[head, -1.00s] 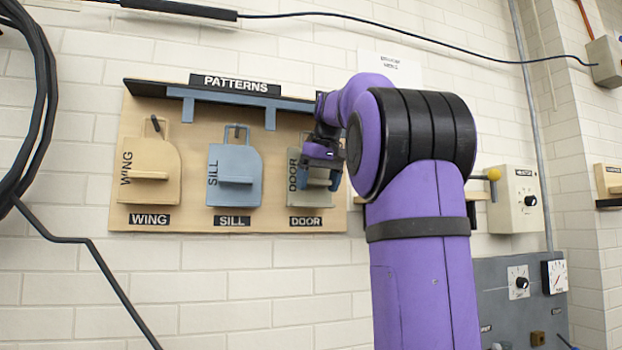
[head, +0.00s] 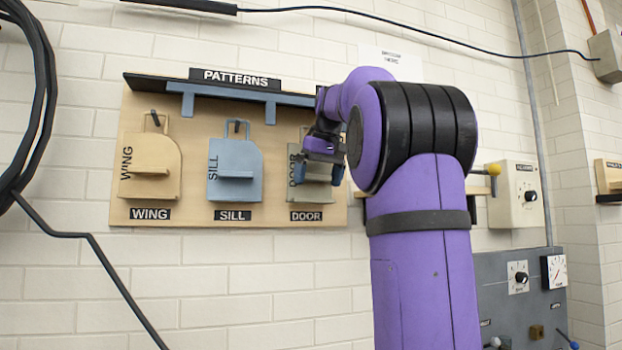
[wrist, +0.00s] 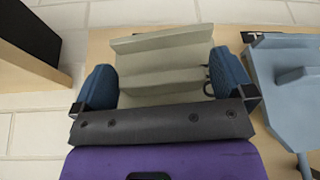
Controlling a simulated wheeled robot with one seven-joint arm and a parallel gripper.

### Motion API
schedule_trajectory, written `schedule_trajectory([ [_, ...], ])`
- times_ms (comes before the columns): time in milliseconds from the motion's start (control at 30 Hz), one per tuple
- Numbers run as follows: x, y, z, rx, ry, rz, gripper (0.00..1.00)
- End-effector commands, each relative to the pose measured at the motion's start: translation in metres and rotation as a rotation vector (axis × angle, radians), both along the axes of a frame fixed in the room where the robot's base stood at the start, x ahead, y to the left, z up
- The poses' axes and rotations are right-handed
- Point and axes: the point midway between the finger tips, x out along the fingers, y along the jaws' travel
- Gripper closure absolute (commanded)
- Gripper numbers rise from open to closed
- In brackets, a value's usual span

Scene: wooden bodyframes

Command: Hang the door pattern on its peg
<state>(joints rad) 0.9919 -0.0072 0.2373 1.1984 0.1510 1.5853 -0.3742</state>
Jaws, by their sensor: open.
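The door pattern (head: 314,190) is a grey-green plate with a ledge-like grip. It is against the pegboard above the DOOR label (head: 306,216), upright, level with the other two patterns. My gripper (head: 318,175) is in front of its upper part and hides its peg, so I cannot see how the loop sits on it. In the wrist view, my gripper (wrist: 163,75) is open, with one blue finger on each side of the door pattern's ledge (wrist: 160,82). A gap shows beside the left finger; contact at the right finger is unclear.
The wing pattern (head: 150,178) and sill pattern (head: 235,180) hang on their pegs to the left, the sill pattern close by. A dark shelf (head: 150,84) with blue brackets runs above. A control box (head: 514,202) is on the wall to the right.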

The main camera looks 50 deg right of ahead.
Motion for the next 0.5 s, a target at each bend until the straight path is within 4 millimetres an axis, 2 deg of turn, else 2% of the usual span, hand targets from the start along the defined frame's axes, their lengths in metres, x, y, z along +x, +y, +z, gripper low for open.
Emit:
schedule_trajectory([
  [167,-0.005,0.002,0.015,-0.002,-0.003,0.000,0.00],
  [500,-0.026,0.010,0.071,-0.003,-0.003,0.001,0.00],
])
